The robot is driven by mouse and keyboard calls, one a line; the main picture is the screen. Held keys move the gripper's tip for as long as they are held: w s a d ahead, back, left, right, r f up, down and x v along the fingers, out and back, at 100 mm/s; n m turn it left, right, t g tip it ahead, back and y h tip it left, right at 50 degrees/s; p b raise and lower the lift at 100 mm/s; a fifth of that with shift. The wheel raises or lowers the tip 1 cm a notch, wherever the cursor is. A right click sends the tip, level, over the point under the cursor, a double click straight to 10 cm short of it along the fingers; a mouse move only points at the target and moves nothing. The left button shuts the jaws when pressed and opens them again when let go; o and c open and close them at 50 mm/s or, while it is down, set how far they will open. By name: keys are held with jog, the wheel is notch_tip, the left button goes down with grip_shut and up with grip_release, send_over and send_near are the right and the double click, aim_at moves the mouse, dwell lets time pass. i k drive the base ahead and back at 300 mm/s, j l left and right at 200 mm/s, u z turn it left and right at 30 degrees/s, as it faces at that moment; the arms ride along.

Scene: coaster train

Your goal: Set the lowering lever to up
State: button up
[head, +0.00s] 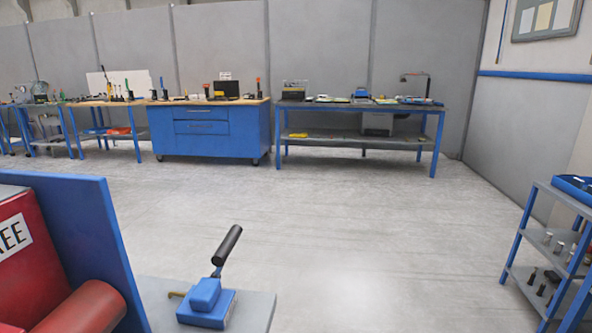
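The lever (226,247) in the lower middle of the head view has a black cylindrical grip on a thin arm, rising from a blue box-shaped base (206,307). The grip leans up and to the right. The base sits on a grey plate (258,312). A small yellowish hooked piece (177,294) sticks out to the left of the base. No label on the lever can be read. My gripper is not in view.
A blue panel (95,235) and a red body with a red cylinder (85,308) stand close at the left. A blue shelf cart (560,240) stands at the right. Workbenches (208,150) line the far wall. The floor between is clear.

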aim_at(220, 257)
jog(key=u, duration=2.25)
jog(key=z, duration=1.6)
jog(key=i+l+u, duration=0.25)
jog(key=l, duration=0.3)
jog(key=i, duration=0.1)
